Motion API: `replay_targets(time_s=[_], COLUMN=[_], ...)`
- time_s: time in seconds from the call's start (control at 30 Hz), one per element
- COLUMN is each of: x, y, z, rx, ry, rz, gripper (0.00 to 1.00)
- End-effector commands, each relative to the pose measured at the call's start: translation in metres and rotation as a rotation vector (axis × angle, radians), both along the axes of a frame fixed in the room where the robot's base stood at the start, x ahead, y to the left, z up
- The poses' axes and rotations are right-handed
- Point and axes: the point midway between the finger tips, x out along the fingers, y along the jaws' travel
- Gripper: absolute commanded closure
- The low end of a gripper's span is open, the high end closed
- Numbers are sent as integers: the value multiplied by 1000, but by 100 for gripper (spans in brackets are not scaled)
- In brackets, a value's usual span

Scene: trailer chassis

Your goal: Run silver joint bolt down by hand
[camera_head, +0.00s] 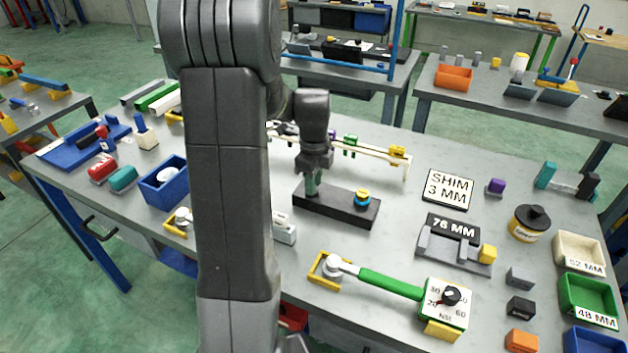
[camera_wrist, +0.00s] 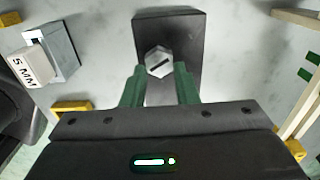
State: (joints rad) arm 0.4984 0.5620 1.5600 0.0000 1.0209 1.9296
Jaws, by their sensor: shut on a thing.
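The silver joint bolt (camera_wrist: 158,61) shows in the wrist view as a hex head with a dark slot across its top. My gripper (camera_wrist: 160,74) has its green fingers on either side of the head, shut on it. Under it lies a dark block (camera_wrist: 186,22). In the head view my gripper (camera_head: 312,188) points down at the left end of this dark block (camera_head: 338,209); the bolt is hidden there by the fingers. A blue and yellow round piece (camera_head: 362,198) sits on the block's right end.
A green-handled torque wrench (camera_head: 390,283) lies in front of the block. A caliper-like rail (camera_head: 375,150) lies behind it. A blue bin (camera_head: 165,184) stands at left, and a 76 MM stand (camera_head: 452,246) at right. Bare tabletop shows right of the block.

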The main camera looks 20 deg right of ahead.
Motion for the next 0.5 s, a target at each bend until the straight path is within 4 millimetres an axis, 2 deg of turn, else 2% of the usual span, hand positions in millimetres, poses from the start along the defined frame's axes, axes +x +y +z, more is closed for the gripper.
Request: replay_targets(time_s=[0.43, 0.47, 0.5], x=[3, 3, 3], y=[-1, -1, -1], z=[4, 4, 4], rx=[-6, -6, -6], ry=[-10, -10, -10], rz=[-7, -6, -6], gripper=[96, 67, 59])
